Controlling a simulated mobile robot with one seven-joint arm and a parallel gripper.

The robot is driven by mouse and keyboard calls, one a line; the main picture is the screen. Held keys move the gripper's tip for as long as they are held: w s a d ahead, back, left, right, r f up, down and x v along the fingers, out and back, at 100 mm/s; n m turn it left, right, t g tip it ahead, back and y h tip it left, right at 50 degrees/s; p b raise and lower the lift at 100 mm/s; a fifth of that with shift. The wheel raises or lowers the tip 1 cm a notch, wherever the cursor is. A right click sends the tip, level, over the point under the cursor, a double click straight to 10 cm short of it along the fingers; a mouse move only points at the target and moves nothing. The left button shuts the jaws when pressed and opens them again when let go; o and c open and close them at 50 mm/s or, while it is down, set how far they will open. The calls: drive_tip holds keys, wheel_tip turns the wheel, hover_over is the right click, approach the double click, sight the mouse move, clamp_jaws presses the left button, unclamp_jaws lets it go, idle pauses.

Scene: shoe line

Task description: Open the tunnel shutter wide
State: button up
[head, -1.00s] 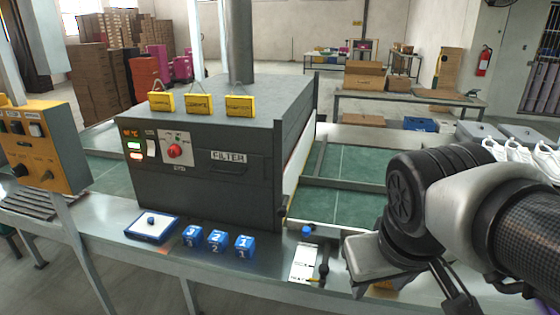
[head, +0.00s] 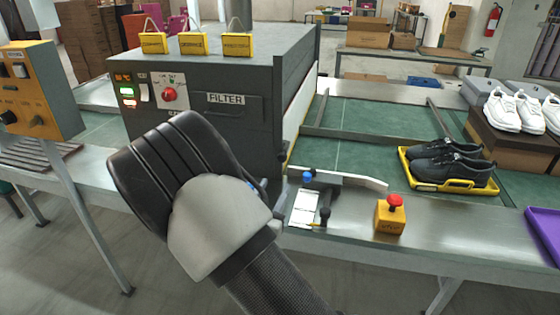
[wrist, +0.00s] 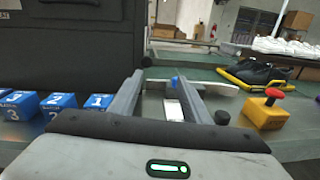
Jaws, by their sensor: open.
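The tunnel (head: 205,90) is a dark grey box with a FILTER plate on its front. On its right end a pale upright panel (head: 301,108) shows nearly edge-on. It may be the shutter; how far it is open I cannot tell. My gripper (wrist: 160,77) is open in the wrist view, its two fingers apart with nothing gripped between them. It points past the tunnel's right front corner, and the dark tunnel wall (wrist: 75,50) is left of the fingers.
A blue-knobbed lever (head: 308,177) with a white bar lies on the front rail. A red stop button (head: 391,213) stands right of it. Black shoes sit in a yellow tray (head: 456,187) on the green belt (head: 370,130). Blue numbered blocks (wrist: 60,102) stand left.

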drive_tip(key=a+f+n+y, duration=0.1)
drive_tip(key=a, duration=0.1)
drive_tip(key=b, duration=0.3)
approach(281, 158)
drive_tip(key=shift+n+t, duration=0.3)
drive_tip(key=x, duration=0.9)
drive_tip(key=shift+d+f, duration=0.1)
drive_tip(key=shift+f, duration=0.2)
drive_tip(key=shift+s, duration=0.1)
drive_tip(key=shift+c, duration=0.4)
drive_tip(key=shift+r, duration=0.1)
clamp_jaws()
